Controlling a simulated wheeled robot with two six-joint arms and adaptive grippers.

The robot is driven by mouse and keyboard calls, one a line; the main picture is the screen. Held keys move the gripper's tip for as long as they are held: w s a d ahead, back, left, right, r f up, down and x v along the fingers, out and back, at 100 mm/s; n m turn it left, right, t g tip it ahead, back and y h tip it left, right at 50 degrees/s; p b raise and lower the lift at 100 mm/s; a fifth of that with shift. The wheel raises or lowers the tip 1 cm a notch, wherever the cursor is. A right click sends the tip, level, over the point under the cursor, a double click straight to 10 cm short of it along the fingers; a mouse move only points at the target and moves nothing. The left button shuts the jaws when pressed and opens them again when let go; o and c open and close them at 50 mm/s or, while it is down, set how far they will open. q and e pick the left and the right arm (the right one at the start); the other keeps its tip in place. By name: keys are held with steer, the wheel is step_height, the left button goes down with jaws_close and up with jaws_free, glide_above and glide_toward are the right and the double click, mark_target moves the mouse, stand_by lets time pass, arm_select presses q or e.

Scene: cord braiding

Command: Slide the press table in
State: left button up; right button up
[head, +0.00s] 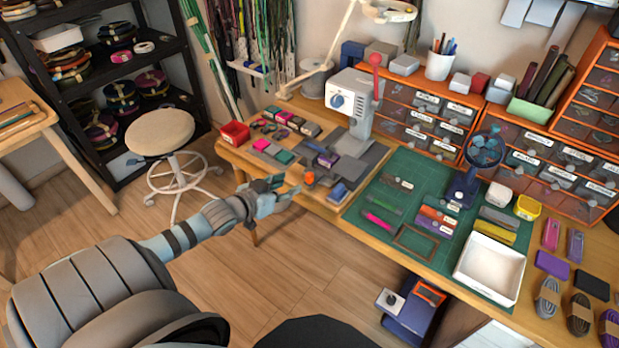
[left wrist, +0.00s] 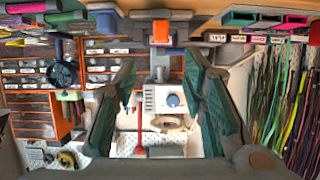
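The white press (head: 351,100) with a blue dial and a red-knobbed lever stands at the back of the wooden bench. Its grey press table (head: 366,158) lies at its base, with a purple block (head: 327,158) near its left part. An orange knob (head: 309,178) stands at the front, close to my left gripper. My left gripper (head: 284,190) is over the bench's front-left edge, its fingers apart and nothing between them. In the left wrist view the press (left wrist: 165,101) appears upside down between the open fingers (left wrist: 158,65), with the orange knob (left wrist: 160,32) above them. My right gripper is not in view.
A red bin (head: 234,133) and small coloured blocks lie left of the press. A green cutting mat (head: 400,215) with tools and a white tray (head: 489,268) fill the right. A round stool (head: 160,132) stands left.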

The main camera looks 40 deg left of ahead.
mark_target(308, 177)
arm_select(q)
steer(key=b+x, duration=0.2)
steer(key=x, duration=0.1)
steer(key=b+x, duration=0.2)
steer(key=x, duration=0.2)
steer(key=b+x, duration=0.3)
steer(key=x, duration=0.1)
steer(key=shift+a+f, duration=0.1)
steer(key=shift+f, duration=0.25)
steer(key=shift+w, duration=0.45)
steer(key=shift+c, duration=0.4)
steer(key=shift+s+a, duration=0.1)
jaws_close()
steer(key=shift+f, duration=0.1)
